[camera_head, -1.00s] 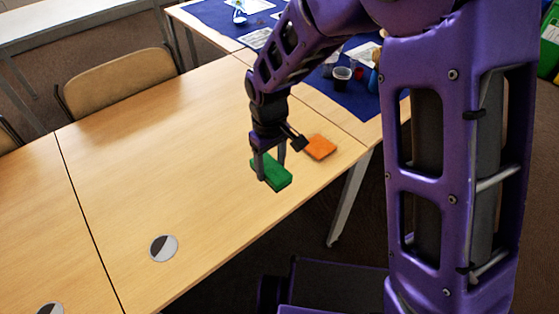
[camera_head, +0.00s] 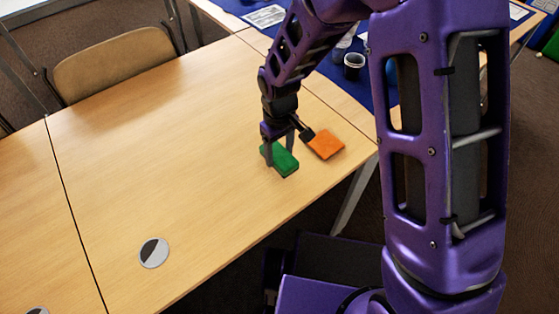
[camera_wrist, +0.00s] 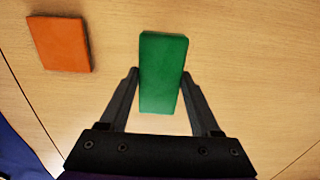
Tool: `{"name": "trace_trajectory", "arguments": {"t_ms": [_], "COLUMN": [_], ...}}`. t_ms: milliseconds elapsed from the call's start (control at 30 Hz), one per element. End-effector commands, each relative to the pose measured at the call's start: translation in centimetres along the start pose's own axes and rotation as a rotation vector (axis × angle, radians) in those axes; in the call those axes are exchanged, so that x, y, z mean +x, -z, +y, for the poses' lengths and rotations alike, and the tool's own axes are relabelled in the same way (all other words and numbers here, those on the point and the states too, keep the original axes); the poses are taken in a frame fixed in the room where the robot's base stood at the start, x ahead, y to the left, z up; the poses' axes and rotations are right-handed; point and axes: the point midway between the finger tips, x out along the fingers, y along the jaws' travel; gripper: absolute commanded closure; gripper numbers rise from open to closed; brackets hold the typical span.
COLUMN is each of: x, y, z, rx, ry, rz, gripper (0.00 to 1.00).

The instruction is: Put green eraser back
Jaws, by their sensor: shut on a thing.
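The green eraser (camera_head: 284,163) is a flat green block near the right end of the wooden table. My gripper (camera_wrist: 161,74) is shut on it, with one dark finger against each long side. The eraser shows between the fingers in the wrist view (camera_wrist: 163,60), its far end reaching past the fingertips. It is close to the table top; I cannot tell whether it touches. In the head view, my arm comes down from above, and my gripper partly covers the eraser's far side.
An orange eraser (camera_head: 325,145) lies on the table just right of the green one, and at upper left in the wrist view (camera_wrist: 60,43). A round black-and-white disc (camera_head: 154,252) lies at the table's front. A blue-covered table with a dark cup (camera_head: 353,66) stands behind. The table's middle is clear.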

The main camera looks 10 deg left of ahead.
Motion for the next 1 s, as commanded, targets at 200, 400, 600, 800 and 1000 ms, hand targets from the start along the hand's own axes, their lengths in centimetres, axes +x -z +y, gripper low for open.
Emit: {"name": "trace_trajectory", "arguments": {"t_ms": [200,400,600,800,1000], "x": [2.7,3.7,3.9,4.0,4.0], "y": [-0.1,0.0,0.0,0.0,0.0], "z": [-0.1,0.0,0.0,0.0,0.0], "rx": [-0.001,-0.001,0.0,0.0,0.0], "ry": [0.001,-0.001,0.0,0.0,0.0], "rz": [-0.003,0.001,0.0,0.0,0.0], "gripper": [0.8,0.8,0.8,0.12,0.06]}}
